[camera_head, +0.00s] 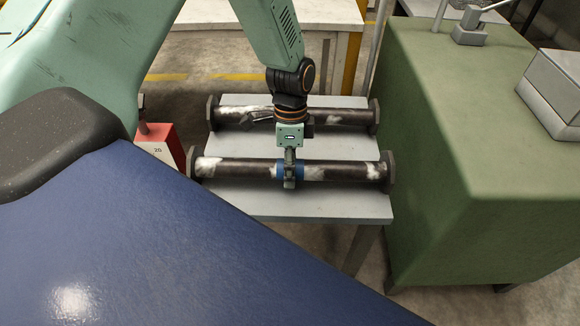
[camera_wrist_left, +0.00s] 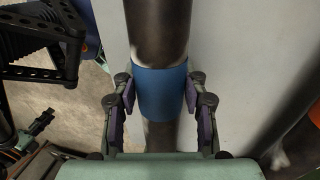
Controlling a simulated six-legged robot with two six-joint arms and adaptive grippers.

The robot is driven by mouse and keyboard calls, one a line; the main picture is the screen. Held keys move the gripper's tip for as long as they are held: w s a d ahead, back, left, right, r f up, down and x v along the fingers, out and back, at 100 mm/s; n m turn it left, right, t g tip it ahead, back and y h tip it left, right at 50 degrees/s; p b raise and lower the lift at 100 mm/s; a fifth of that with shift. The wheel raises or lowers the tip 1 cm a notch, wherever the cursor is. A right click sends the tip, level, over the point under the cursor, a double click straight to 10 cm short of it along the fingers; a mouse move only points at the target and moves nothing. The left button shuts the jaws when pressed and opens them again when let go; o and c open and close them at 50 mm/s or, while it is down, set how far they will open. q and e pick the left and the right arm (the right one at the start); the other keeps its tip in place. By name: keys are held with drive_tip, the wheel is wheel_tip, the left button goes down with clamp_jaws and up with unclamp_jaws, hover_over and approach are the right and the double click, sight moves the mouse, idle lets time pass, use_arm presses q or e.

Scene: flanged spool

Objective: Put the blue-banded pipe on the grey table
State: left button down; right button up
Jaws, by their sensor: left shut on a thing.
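The blue-banded pipe (camera_head: 340,171) is dark with pale worn patches and a flange at each end. It lies across the front part of the grey table (camera_head: 300,207), its flanges at or just past the table's side edges. I cannot tell whether it touches the top. My left gripper (camera_head: 289,174) comes down from above and is shut on the blue band at mid-length. In the left wrist view, its two fingers (camera_wrist_left: 160,100) sit on either side of the blue band (camera_wrist_left: 158,88). My right gripper is not in view.
A second flanged pipe (camera_head: 345,115) lies behind, parallel, on the same table. A large green cabinet (camera_head: 480,130) stands close on the right. A red box (camera_head: 160,144) is at the left. A pale workbench (camera_head: 215,55) stands behind.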

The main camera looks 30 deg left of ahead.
use_arm(q)
drive_tip(key=c, duration=0.8)
unclamp_jaws()
drive_tip(key=shift+r, duration=0.15)
drive_tip(key=shift+o, duration=0.8)
wheel_tip(320, 180, up, 12)
drive_tip(key=w+a, duration=0.1)
drive_tip(key=w, duration=0.1)
drive_tip(key=shift+f, duration=0.2)
